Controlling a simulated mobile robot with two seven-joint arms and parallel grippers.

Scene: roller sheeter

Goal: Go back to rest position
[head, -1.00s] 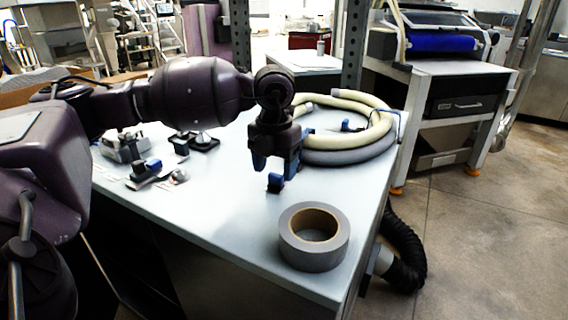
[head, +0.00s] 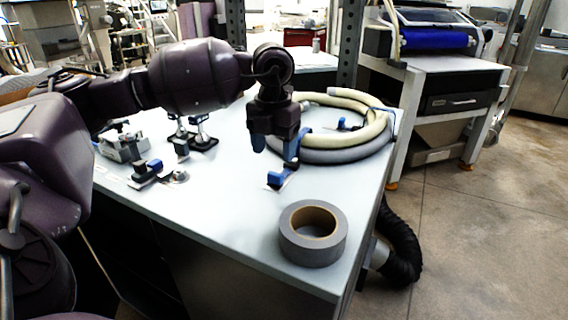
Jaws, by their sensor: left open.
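My left gripper (head: 275,146) hangs over the light table (head: 215,215), fingers pointing down, open and with nothing seen between its blue fingertips. A small blue-handled item (head: 276,180) lies on the table just below and beside the fingertips. I cannot tell whether the right finger touches it. My left arm (head: 190,75) reaches in from the left across the table. My right gripper is not in view.
A grey tape roll (head: 312,234) lies near the table's front right corner. A coiled cream and grey hose (head: 350,153) lies behind the gripper. Blue and metal clamps (head: 155,168) sit at the left. A roller machine (head: 450,75) stands at the back right.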

